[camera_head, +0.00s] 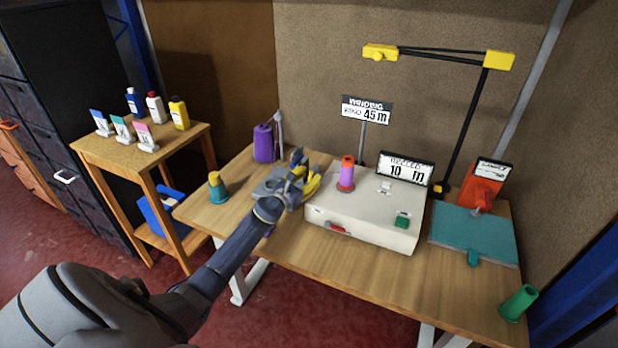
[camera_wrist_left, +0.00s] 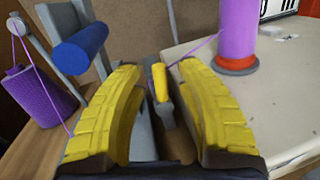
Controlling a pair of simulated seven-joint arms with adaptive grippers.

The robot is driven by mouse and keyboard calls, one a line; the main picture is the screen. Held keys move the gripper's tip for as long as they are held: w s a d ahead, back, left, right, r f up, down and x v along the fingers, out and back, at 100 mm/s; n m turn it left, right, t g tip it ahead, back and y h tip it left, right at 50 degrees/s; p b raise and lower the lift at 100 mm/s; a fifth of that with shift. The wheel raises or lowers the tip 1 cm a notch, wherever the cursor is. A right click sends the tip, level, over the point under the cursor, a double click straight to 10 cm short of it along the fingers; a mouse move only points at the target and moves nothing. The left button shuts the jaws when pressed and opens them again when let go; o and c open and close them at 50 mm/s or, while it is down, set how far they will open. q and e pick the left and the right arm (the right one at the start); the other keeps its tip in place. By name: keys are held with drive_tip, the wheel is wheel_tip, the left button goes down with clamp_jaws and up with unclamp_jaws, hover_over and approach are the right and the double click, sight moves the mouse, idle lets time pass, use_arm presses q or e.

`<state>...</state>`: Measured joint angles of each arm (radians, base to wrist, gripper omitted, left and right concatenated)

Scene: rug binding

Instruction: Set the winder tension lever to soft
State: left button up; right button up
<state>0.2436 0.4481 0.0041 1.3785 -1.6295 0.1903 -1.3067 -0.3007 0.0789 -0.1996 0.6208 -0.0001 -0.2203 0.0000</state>
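The winder is a cream box (camera_head: 362,215) on the wooden table, with a purple spool (camera_head: 347,172) upright on top. My left gripper (camera_head: 306,180) is at the winder's left end. In the left wrist view its yellow fingers (camera_wrist_left: 158,78) are apart, with a small grey lever with a yellow tip (camera_wrist_left: 160,82) showing in the gap. I see no clear contact with it. A blue cylindrical knob (camera_wrist_left: 80,48) on a grey bracket is left of the fingers. Purple thread runs near the fingers to the spool (camera_wrist_left: 238,28). No soft marking is readable. My right gripper is not in view.
A purple yarn cone (camera_head: 264,143) stands behind left; a yellow-topped teal cone (camera_head: 217,188) is at the table's left. A black arm with yellow joints (camera_head: 495,60) rises behind the winder. A teal plate (camera_head: 460,236) and green cylinder (camera_head: 518,303) are right. The front tabletop is clear.

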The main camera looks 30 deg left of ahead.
use_arm(q)
clamp_jaws()
idle(0.3)
drive_tip(key=shift+a, duration=0.1)
idle(0.4)
drive_tip(key=shift+s+a+f+n+t+y, duration=0.2)
drive_tip(key=shift+a+n, duration=0.25)
drive_tip(key=shift+n, duration=1.05)
drive_tip(key=shift+w+a+f+n+t+y, duration=0.1)
drive_tip(key=shift+a+n+t, duration=0.35)
drive_tip(key=shift+n, duration=1.05)
drive_tip(key=shift+s+a+f+n+t+y, duration=0.15)
drive_tip(key=shift+a+n, duration=0.35)
drive_tip(key=shift+n, duration=1)
